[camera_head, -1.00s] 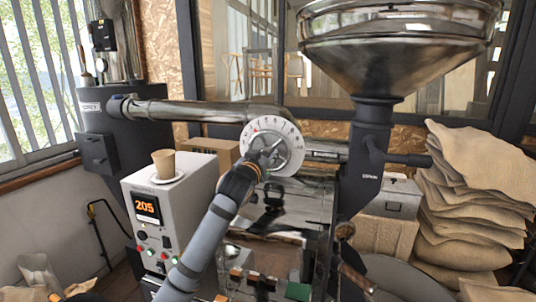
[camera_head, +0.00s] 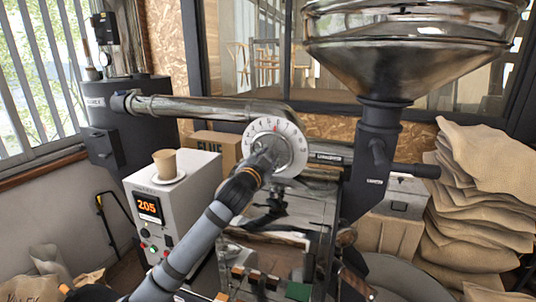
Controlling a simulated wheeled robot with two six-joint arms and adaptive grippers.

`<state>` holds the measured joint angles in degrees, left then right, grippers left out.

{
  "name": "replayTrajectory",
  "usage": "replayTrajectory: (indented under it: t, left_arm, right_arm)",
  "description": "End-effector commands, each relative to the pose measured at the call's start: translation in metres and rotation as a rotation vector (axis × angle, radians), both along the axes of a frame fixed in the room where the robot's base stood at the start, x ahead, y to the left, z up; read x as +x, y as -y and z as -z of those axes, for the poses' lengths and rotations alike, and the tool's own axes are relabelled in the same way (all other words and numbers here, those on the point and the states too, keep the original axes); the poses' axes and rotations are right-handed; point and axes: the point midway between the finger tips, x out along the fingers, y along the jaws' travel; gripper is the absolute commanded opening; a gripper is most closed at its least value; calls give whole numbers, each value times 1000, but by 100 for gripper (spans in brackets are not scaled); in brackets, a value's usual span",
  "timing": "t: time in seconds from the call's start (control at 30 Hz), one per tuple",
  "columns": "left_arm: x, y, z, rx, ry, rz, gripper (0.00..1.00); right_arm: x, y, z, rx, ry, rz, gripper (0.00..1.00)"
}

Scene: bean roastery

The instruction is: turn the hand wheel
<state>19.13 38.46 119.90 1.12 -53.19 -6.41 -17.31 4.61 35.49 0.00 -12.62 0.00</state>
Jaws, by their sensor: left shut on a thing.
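The hand wheel (camera_head: 291,134) is a round, pale dial with markings around its rim, mounted on the front of the roaster, at the middle of the head view. My left gripper (camera_head: 266,156) is at the wheel's centre, shut on its hub. The gripper and wrist hide the hub and the lower left of the dial. My left arm reaches up to it from the bottom left. My right gripper does not show.
A control box (camera_head: 161,219) with an orange display reading 205 stands left of my arm, with a paper cup (camera_head: 165,162) on a saucer on top. A metal hopper (camera_head: 405,60) rises at right. Burlap sacks (camera_head: 470,200) are piled at far right. A metal pipe (camera_head: 205,108) runs behind.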

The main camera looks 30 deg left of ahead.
Motion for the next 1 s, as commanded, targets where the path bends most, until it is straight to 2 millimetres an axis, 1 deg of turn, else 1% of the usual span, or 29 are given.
replayTrajectory:
  t: [0.27, 0.67, 0.7, 0.83, 0.87, 1.0]
  left_arm:
    - [0, 0, -1, 53, -11, 0, 0]
    - [0, 0, 0, 57, -12, 0, 0]
    - [0, 0, 0, 57, -12, 0, 42]
    - [0, 0, 0, 57, -12, 0, 59]
    - [0, 0, 0, 56, -12, 0, 61]
    - [0, 0, 0, 56, -12, 0, 61]
  right_arm:
    - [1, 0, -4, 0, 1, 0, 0]
    - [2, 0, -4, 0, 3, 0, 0]
    - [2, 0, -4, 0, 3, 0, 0]
    - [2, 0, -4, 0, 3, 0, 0]
    - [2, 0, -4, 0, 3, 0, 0]
    - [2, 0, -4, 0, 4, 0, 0]
